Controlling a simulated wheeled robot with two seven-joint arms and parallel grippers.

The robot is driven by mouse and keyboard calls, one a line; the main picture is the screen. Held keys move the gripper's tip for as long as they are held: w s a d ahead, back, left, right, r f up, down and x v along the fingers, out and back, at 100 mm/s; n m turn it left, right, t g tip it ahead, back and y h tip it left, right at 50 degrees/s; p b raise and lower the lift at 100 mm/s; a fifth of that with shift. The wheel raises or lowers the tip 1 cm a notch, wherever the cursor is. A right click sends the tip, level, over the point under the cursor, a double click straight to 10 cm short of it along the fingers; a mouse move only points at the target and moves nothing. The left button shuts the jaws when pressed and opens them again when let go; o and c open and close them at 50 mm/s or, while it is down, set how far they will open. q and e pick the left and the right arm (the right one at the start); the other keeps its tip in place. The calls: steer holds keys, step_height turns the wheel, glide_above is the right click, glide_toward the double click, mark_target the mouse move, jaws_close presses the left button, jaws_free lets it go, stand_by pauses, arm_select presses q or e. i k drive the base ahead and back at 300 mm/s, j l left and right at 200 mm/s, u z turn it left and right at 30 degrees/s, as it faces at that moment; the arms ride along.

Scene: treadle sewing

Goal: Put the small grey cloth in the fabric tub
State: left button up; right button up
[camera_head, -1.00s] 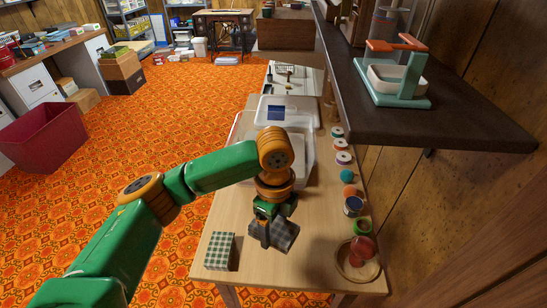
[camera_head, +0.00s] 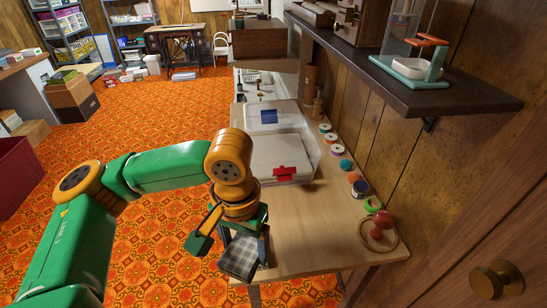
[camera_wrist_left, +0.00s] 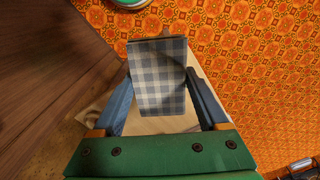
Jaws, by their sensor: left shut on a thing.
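The small grey checked cloth (camera_head: 238,258) is folded into a block and held by my left gripper (camera_head: 236,246) near the table's front left corner. In the left wrist view the cloth (camera_wrist_left: 160,78) sits between both fingers of the gripper (camera_wrist_left: 160,85), which is shut on it. A maroon open tub (camera_head: 18,172) stands on the floor at the left edge. I cannot tell from looks which is the fabric tub. My right gripper is not in view.
The wooden table (camera_head: 320,225) is clear in its front middle. Several thread spools (camera_head: 346,165) and a red-topped round wooden item (camera_head: 379,228) line its right side. A dark shelf (camera_head: 430,90) juts out above. Orange patterned floor (camera_head: 140,260) lies open at left.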

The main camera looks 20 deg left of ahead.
mark_target(275, 152)
steer(key=j+z, duration=0.25)
steer(key=j, duration=0.2)
steer(key=j+z, duration=0.25)
steer(key=j, duration=0.25)
steer(key=j+z, duration=0.2)
steer(key=j, duration=0.3)
steer(key=k+j+z, duration=0.1)
steer(key=j+z, duration=0.15)
steer(key=j, duration=0.2)
steer(key=k+j+z, duration=0.25)
steer(key=j, duration=0.2)
steer(key=j+z, duration=0.25)
steer(key=j, duration=0.2)
steer(key=i+j+z, duration=0.3)
steer(key=j, duration=0.2)
steer(key=j+z, duration=0.25)
steer(key=j, duration=0.2)
steer(key=i+j+z, duration=0.15)
steer(key=j+z, duration=0.15)
steer(key=j, duration=0.3)
steer(key=j+z, duration=0.25)
steer(key=j, duration=0.3)
